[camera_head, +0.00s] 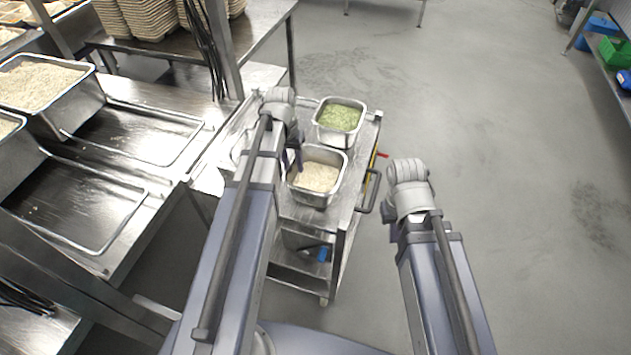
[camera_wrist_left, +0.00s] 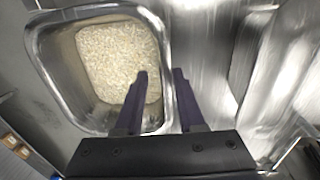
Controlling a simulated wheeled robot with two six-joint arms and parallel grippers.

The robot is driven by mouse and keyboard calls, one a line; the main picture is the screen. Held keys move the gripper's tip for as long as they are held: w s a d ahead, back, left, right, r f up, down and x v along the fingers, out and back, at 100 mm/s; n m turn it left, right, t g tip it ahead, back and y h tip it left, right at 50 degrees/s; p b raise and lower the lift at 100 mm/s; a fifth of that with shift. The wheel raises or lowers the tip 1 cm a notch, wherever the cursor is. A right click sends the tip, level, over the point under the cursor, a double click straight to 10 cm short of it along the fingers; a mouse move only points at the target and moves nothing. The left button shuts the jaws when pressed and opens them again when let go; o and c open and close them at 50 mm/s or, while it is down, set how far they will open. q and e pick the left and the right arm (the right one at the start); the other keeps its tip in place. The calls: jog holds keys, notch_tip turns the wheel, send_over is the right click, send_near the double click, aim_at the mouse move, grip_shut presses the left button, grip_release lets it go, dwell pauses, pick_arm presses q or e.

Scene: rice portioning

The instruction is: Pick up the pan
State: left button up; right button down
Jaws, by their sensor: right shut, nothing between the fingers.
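The steel pan of pale rice (camera_head: 333,188) stands on the steel cart near its left edge. It fills the upper left of the left wrist view (camera_wrist_left: 62,98). My left gripper (camera_head: 292,162) is at the left wall of this pan, pointing down. In the left wrist view its two dark fingers (camera_wrist_left: 161,76) are apart, one over the inside of the pan and one outside, with the rim between them. Whether either finger touches the rim I cannot tell. My right arm is over the floor right of the cart; its fingers are hidden.
A second pan with green contents (camera_head: 320,128) stands just behind the rice pan on the cart (camera_head: 345,215). A steel counter (camera_head: 120,185) with rice trays lies to the left. A post with cables rises behind it.

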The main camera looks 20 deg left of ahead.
aim_at(296, 181)
pick_arm(q)
jog(key=f+b, duration=0.1)
jog(key=f, duration=0.1)
jog(key=f+b, duration=0.1)
jog(key=b, duration=0.1)
jog(key=f+b, duration=0.2)
jog(key=shift+d+f, duration=0.25)
jog(key=shift+f, duration=0.1)
jog(key=shift+r, duration=0.1)
jog(key=shift+c, duration=0.3)
grip_shut()
dwell(0.6)
